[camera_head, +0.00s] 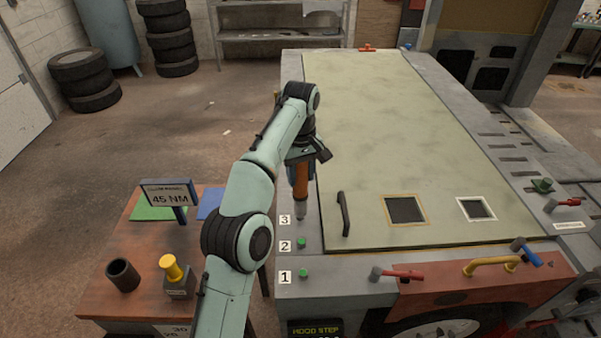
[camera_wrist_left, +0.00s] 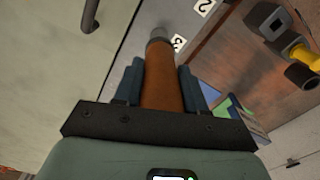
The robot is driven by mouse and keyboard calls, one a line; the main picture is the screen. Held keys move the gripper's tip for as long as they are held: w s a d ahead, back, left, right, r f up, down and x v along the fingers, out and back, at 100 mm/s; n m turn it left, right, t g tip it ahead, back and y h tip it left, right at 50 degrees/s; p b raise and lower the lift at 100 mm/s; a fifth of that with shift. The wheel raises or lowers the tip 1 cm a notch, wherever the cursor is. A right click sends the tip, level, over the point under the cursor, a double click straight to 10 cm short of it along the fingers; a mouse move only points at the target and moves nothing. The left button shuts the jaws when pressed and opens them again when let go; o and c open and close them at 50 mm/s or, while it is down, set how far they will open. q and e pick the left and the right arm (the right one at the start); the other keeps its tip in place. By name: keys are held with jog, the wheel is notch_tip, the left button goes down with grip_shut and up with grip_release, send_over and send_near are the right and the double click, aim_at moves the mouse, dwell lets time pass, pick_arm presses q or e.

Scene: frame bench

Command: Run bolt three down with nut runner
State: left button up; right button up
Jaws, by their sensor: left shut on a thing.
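My left gripper (camera_head: 301,160) is shut on the orange-brown nut runner (camera_head: 300,181), which points down at the bench edge. Its grey tip (camera_head: 300,211) is at the spot beside the label 3 (camera_head: 285,220); bolt three is hidden under it, and I cannot tell whether they touch. In the left wrist view the nut runner (camera_wrist_left: 160,85) sits between the two blue-grey fingers. Green bolts show beside label 2 (camera_head: 301,242) and label 1 (camera_head: 304,272). My right gripper is not in view.
A black handle (camera_head: 343,213) stands on the pale green panel (camera_head: 400,130) right of the nut runner. A wooden side table (camera_head: 130,290) at left holds a 45 NM sign (camera_head: 168,196), a dark cup (camera_head: 123,275) and a yellow-topped piece (camera_head: 172,268).

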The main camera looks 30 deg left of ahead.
pick_arm(q)
jog(key=shift+f, duration=0.85)
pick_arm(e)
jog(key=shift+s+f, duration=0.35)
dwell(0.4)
pick_arm(q)
jog(key=shift+f, duration=0.1)
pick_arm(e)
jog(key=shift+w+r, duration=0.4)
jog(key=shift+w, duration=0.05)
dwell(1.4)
pick_arm(q)
jog(key=shift+r+p, duration=1.05)
jog(key=shift+r, duration=1.95)
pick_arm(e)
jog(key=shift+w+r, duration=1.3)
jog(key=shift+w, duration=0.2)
